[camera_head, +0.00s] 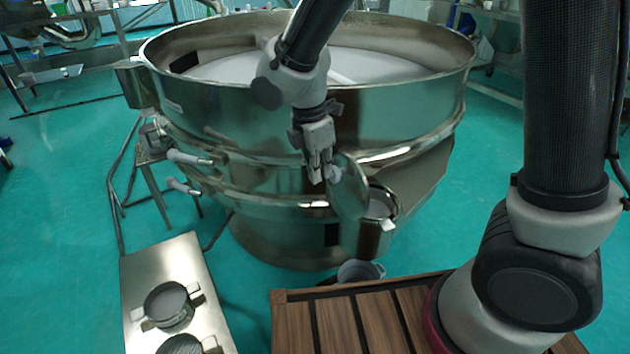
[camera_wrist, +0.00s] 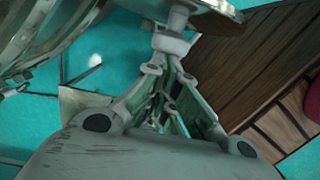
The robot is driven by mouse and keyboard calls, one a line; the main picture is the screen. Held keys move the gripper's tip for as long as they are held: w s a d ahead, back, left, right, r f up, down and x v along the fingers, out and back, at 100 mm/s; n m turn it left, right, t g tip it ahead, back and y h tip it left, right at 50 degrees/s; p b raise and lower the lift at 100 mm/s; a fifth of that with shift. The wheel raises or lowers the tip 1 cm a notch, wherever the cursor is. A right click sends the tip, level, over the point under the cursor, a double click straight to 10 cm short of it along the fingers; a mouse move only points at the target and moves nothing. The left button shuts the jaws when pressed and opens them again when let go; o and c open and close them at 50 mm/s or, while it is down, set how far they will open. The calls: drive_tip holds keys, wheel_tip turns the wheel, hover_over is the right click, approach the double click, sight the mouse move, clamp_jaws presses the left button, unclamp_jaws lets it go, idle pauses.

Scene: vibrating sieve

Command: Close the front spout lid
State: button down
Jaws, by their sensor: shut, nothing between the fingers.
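The front spout (camera_head: 376,238) sticks out low on the front of the steel sieve (camera_head: 240,115). Its mouth faces up and is uncovered. The round steel spout lid (camera_head: 350,190) stands steeply tilted at the left of the mouth, partly hiding it. My gripper (camera_head: 322,178) is shut and empty, pointing down just left of the lid. Whether its fingertips touch the lid is unclear. In the wrist view, my fingers (camera_wrist: 170,45) come together close below a curved metal piece, likely the lid (camera_wrist: 210,18).
A wooden slatted platform (camera_head: 340,320) lies below the spout, with a grey container (camera_head: 360,272) beside its far edge. A steel stand (camera_head: 165,258) with round clamped fittings (camera_head: 170,305) is at lower left. Handles (camera_head: 188,158) jut from the sieve's left side.

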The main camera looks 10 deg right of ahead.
sight(342, 168)
drive_tip(key=w+d+y, duration=0.1)
drive_tip(key=d, duration=0.1)
drive_tip(key=d+r+g+y, duration=0.1)
drive_tip(key=w+d+y, duration=0.1)
drive_tip(key=d, duration=0.1)
drive_tip(key=shift+w+d+r, duration=0.25)
drive_tip(key=shift+w+d, duration=0.05)
drive_tip(key=w+d+f+g+y, duration=0.1)
drive_tip(key=w+d+f+y, duration=0.1)
drive_tip(key=d+f, duration=0.3)
drive_tip(key=w+d+f+g+y, duration=0.1)
drive_tip(key=w+d+f, duration=0.3)
drive_tip(key=d, duration=0.7)
drive_tip(key=shift+w+f+y, duration=0.25)
drive_tip(key=shift+f+y, duration=0.5)
drive_tip(key=shift+y, duration=0.15)
